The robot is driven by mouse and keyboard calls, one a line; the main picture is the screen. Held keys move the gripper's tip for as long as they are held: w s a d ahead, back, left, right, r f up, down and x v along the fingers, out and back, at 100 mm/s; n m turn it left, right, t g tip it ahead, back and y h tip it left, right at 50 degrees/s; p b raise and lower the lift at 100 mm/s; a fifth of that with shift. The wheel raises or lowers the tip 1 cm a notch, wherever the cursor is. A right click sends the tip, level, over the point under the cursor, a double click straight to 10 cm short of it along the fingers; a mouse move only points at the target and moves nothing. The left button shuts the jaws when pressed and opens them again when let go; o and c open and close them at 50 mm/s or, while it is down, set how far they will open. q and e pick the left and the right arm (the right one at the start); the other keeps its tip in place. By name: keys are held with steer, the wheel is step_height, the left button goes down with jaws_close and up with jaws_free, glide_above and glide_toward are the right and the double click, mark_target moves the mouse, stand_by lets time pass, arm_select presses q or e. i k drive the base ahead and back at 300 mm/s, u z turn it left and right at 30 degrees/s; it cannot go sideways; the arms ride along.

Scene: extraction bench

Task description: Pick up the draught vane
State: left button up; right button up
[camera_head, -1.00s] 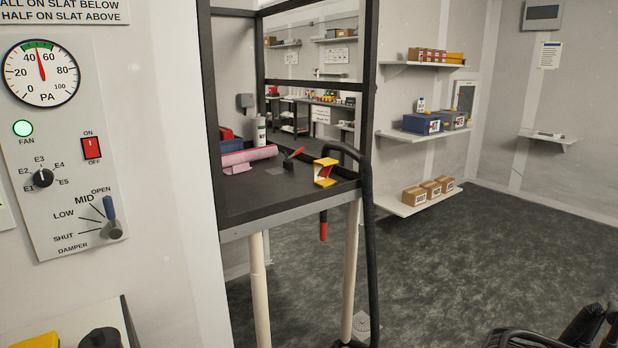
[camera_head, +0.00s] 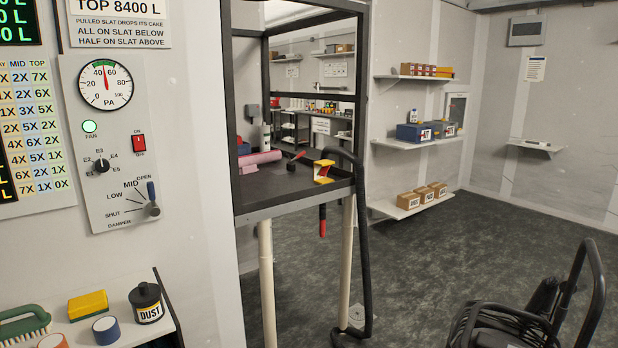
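Neither of my grippers is in view. I cannot say for sure which thing is the draught vane. A small red and black piece (camera_head: 296,160) stands on the dark bench top inside the black-framed enclosure. To its right, near the front edge, is a yellow piece with red on it (camera_head: 323,171). Both are small and their detail is hard to make out.
A black hose (camera_head: 366,260) hangs at the bench's right front. A black wheeled-looking unit with a handle (camera_head: 597,295) stands at lower right. A shelf at lower left holds a green brush (camera_head: 24,325), a yellow block (camera_head: 88,305) and a dust pot (camera_head: 146,304). Dark floor between is open.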

mark_target(327, 166)
steer(key=z, duration=0.15)
steer(key=i, duration=0.85)
steer(key=u, duration=0.05)
